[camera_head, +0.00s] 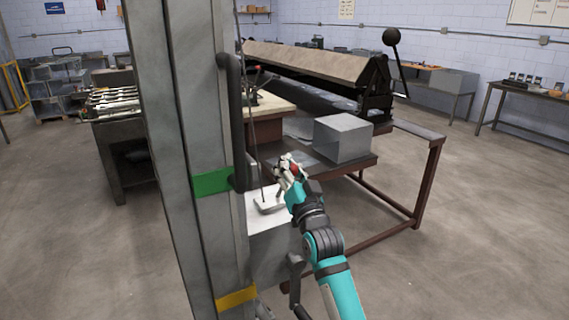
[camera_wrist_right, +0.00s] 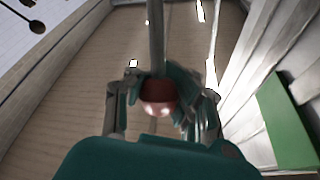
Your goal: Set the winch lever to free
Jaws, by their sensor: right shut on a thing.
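My right gripper (camera_head: 290,172) is in front of the tall grey post, above a light grey box on it. It is shut on the red knob (camera_wrist_right: 157,93) of the winch lever. In the right wrist view the knob sits between the fingers, and the lever's grey rod (camera_wrist_right: 156,40) runs up from it to the top edge. In the head view only a bit of the red knob (camera_head: 294,169) shows between the fingers. The fingers hide the rest of the lever there. My left gripper is not in view.
The grey post (camera_head: 180,130) carries a green band (camera_head: 213,181) and a yellow band (camera_head: 236,297). The light grey box (camera_head: 276,258) is beside it. A grey metal block (camera_head: 343,138) sits on a brown-framed table behind. Open floor lies at right.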

